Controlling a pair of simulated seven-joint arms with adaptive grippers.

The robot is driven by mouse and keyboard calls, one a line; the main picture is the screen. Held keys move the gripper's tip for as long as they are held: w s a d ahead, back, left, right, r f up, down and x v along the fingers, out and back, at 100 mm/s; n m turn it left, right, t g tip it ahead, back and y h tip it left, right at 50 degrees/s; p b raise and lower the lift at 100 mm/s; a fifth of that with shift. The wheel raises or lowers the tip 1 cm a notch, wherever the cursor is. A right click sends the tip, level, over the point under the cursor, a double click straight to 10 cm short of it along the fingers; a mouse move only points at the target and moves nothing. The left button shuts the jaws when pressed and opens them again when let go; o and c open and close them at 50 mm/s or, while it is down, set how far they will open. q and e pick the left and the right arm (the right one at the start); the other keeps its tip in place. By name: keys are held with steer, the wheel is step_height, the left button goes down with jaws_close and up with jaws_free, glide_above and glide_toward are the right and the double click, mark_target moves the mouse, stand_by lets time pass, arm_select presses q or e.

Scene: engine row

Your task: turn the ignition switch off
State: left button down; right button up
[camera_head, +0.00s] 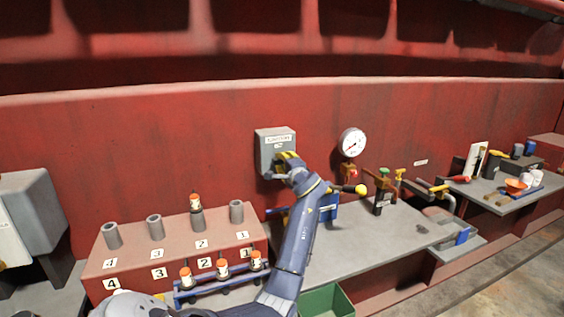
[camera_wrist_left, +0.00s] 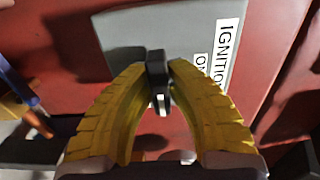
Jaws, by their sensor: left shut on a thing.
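The grey ignition box (camera_head: 265,155) is fixed to the red wall, and its grey face fills the top of the left wrist view (camera_wrist_left: 125,35). Its label (camera_wrist_left: 228,40) reads IGNITION, with a smaller label (camera_wrist_left: 201,68) beside it that seems to start with ON. A black switch lever (camera_wrist_left: 157,68) stands out from the face. My left gripper (camera_head: 285,158) is at the box; its yellow fingers (camera_wrist_left: 158,78) are shut on the lever, one on each side. The fingers hide the lever in the head view. My right gripper is not in view.
A round gauge (camera_head: 352,142) hangs on the wall right of the box. Below lies a grey bench (camera_head: 360,245) with valves and a yellow-knobbed lever (camera_head: 360,189). A red block (camera_head: 180,240) with several grey sockets stands at lower left, with a blue rack (camera_head: 220,286) in front.

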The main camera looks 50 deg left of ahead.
arm_select(q)
steer(key=c, duration=1.3)
jaws_free()
steer(key=v, duration=1.2)
steer(key=shift+w, duration=0.1)
